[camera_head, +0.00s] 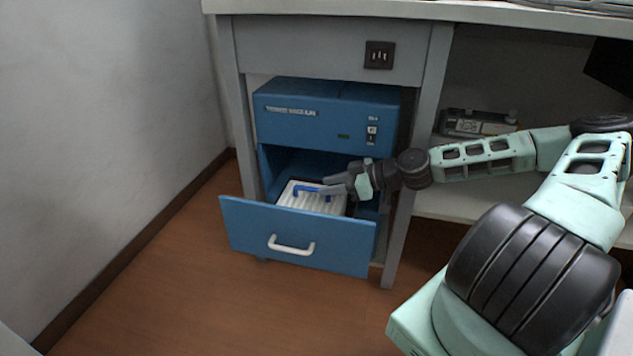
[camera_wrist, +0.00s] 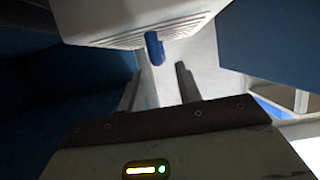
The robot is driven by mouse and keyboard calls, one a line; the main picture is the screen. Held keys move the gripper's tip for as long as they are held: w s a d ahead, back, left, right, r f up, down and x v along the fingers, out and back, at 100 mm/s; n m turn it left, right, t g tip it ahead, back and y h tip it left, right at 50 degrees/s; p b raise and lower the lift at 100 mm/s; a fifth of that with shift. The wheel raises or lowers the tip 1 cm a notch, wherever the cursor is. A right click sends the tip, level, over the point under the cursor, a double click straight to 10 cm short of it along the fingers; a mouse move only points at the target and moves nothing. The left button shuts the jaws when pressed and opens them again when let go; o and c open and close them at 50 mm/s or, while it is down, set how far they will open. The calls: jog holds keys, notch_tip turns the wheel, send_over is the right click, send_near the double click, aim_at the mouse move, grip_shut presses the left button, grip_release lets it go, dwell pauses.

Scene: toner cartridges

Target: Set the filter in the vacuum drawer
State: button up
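The white pleated filter (camera_head: 318,205) with its blue handle (camera_head: 303,188) lies inside the pulled-out blue drawer (camera_head: 335,240) of the vacuum unit. Whether it sits flat on the drawer floor I cannot tell, as the drawer front hides its lower part. My gripper (camera_head: 335,185) reaches in from the right, at the right end of the handle. In the wrist view the filter (camera_wrist: 120,32) is at the top and its blue handle (camera_wrist: 154,48) points at the gap between my fingers. My gripper (camera_wrist: 159,75) is open, with both fingers clear of the handle.
The blue vacuum body (camera_head: 320,118) with its switch stands above the drawer, under the grey desk (camera_head: 300,45). A desk leg (camera_head: 404,215) stands right of the drawer, close under my arm. A small device (camera_head: 478,123) sits on the right shelf. The floor before the drawer is clear.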

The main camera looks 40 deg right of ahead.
jog(key=p+v, duration=0.2)
jog(key=v, duration=0.4)
jog(key=shift+s, duration=0.15)
jog(key=shift+d+r, duration=0.1)
jog(key=shift+r, duration=0.1)
